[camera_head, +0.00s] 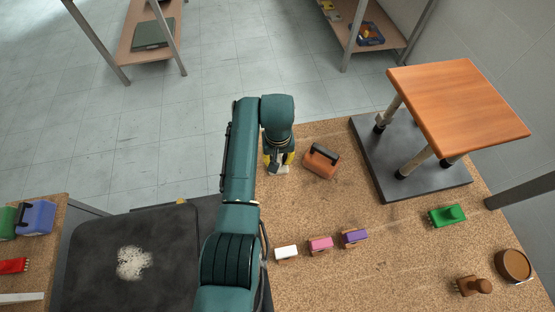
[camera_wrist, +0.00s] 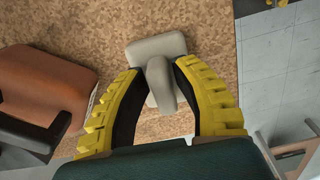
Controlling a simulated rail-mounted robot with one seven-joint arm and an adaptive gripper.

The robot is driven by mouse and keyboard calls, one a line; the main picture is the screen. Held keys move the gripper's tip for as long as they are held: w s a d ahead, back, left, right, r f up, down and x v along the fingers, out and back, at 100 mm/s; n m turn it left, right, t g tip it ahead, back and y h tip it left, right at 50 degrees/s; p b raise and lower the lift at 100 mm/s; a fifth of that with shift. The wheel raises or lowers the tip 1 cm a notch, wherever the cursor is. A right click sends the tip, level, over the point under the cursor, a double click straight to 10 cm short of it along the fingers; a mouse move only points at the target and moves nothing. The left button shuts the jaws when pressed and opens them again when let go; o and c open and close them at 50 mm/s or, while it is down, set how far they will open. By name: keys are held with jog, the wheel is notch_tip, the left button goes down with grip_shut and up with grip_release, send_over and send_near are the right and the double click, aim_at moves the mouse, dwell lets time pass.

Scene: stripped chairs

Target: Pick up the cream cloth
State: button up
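The cream thing (camera_wrist: 157,47) is the only cream piece near my gripper. It looks like a flat rounded pad with a raised upright grip, rather than loose cloth. In the head view the cream piece (camera_head: 279,169) shows small below my wrist, on the speckled table. My gripper (camera_wrist: 161,70) points down over it, with the raised grip between its yellow fingers. The fingertips are close to both sides of the grip. I cannot tell whether they press on it. In the head view my gripper (camera_head: 278,165) is partly hidden by my arm.
An orange-brown block with a dark handle (camera_head: 320,161) stands close to the right of my gripper. White (camera_head: 286,253), pink (camera_head: 320,244) and purple (camera_head: 354,237) blocks sit nearer the front. A wooden-topped stool (camera_head: 458,105) stands on a dark plate at right. The table's far edge is close.

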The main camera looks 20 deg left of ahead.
aim_at(278, 159)
grip_shut()
notch_tip(278, 159, up, 10)
jog(key=p, duration=0.4)
jog(key=shift+c, duration=0.7)
grip_release()
grip_shut()
jog(key=shift+r, duration=0.1)
